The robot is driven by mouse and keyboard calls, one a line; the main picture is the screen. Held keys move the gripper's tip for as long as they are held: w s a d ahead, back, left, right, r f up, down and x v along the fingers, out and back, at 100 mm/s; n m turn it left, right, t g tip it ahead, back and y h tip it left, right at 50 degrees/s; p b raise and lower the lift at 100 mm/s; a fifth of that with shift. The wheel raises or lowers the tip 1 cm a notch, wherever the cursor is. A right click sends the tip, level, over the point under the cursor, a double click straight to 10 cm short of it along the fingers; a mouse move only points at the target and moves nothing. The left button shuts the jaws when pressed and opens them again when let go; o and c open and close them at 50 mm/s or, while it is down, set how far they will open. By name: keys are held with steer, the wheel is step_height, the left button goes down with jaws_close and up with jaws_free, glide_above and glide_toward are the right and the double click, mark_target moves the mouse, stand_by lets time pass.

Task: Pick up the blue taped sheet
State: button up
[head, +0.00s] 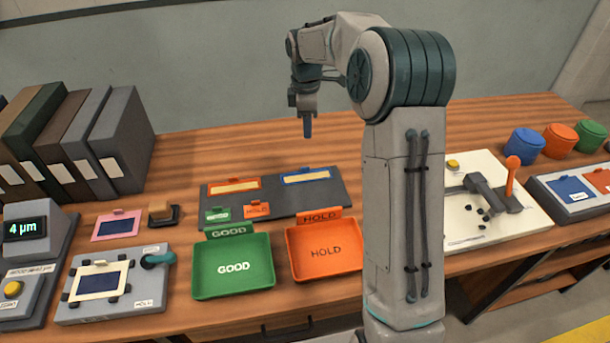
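The blue taped sheet (306,176) appears to be the pale sheet with a blue border and a small tab, lying flat on the right back part of a dark grey mat (326,196). A similar sheet with an orange border (234,185) lies to its left on the same mat. My gripper (308,130) hangs pointing down above the table, behind and above the mat, apart from the blue sheet. Its fingers show edge-on as one dark strip, so the opening between them is hidden. No held thing is visible.
A green GOOD tray (257,239) and an orange HOLD tray (352,235) stand in front of the mat. Small green and orange labels lie on the mat. A pink-bordered sheet (117,225), a gauge and binders stand left. A white board (465,231) with a lever is right.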

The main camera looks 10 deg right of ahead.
steer(key=w+f+n, duration=0.2)
steer(key=w+f, duration=0.2)
glide_above(307, 167)
steer(key=f, duration=0.8)
steer(key=shift+w, duration=0.2)
steer(key=shift+s+f, duration=0.1)
steer(key=shift+f, duration=2.7)
steer(key=shift+c, duration=0.3)
jaws_close()
